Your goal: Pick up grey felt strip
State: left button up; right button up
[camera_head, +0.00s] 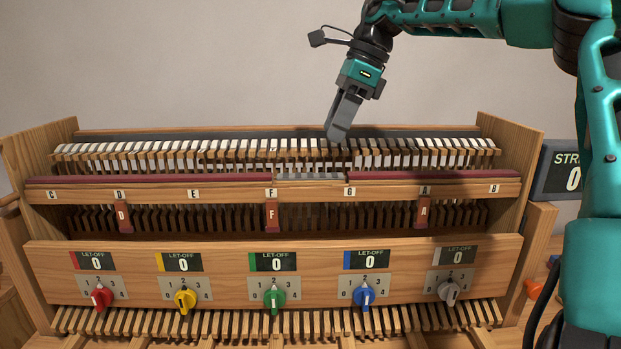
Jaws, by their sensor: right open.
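The grey felt strip (309,177) lies on the rail of the piano action, in a gap between two dark red felt lengths. It sits between the F and G labels. My right gripper (338,134) hangs from above over the hammer row, behind and a little right of the strip, apart from it. It points down and holds nothing that I can see; its fingers are seen nearly edge-on. My left gripper is not in view.
Red felt (150,179) runs along the rail (230,193). Wooden side walls (510,165) bound the action. A front panel (320,262) carries coloured knobs and displays. Red tabs marked D (123,216), F (272,214) and A (424,212) stand below the rail. A display (560,170) is at right.

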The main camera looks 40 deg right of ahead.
aim_at(312, 175)
jog(key=x, duration=0.3)
jog(key=shift+f, duration=0.15)
jog(key=shift+a+x, duration=0.15)
jog(key=shift+x, duration=1.2)
jog(key=shift+a+x, duration=0.2)
jog(key=shift+x, duration=1.1)
jog(key=shift+s, duration=0.1)
jog(key=shift+c, duration=0.4)
grip_shut()
notch_tip(312, 175, up, 20)
